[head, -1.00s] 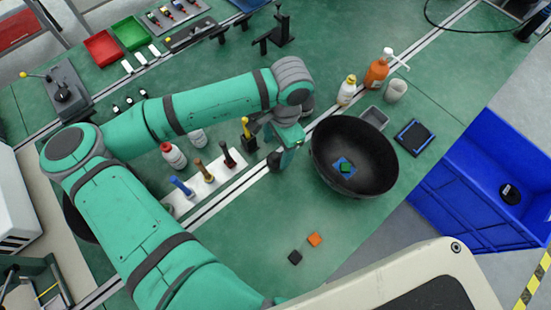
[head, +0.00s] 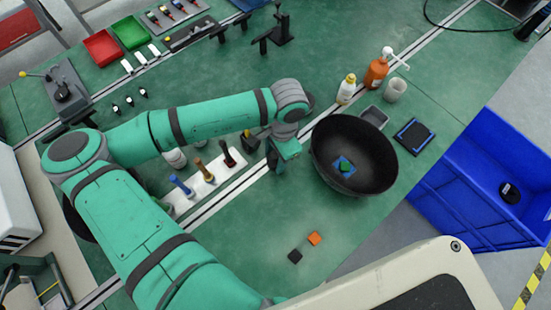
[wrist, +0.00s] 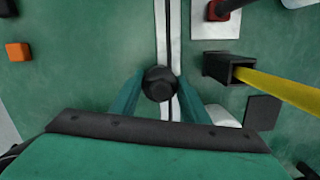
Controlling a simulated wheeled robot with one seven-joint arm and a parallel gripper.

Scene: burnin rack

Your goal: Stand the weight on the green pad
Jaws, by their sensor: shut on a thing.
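My gripper (wrist: 158,92) is shut on a dark, round-topped weight (wrist: 160,83), seen from above between the two green fingers in the wrist view. In the head view my gripper (head: 279,164) is over the green bench, left of a black bowl; the weight is mostly hidden there. Whether its base touches the bench cannot be told. A small green piece (head: 345,167) lies on a blue one inside the bowl; I cannot tell whether it is the green pad.
The black bowl (head: 378,179) stands close right of my gripper. A white strip (head: 222,178) with upright handled tools is at the left. A black holder (wrist: 215,66) with a yellow handle is beside my gripper. An orange block (head: 314,239) and a black block (head: 295,257) lie in front.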

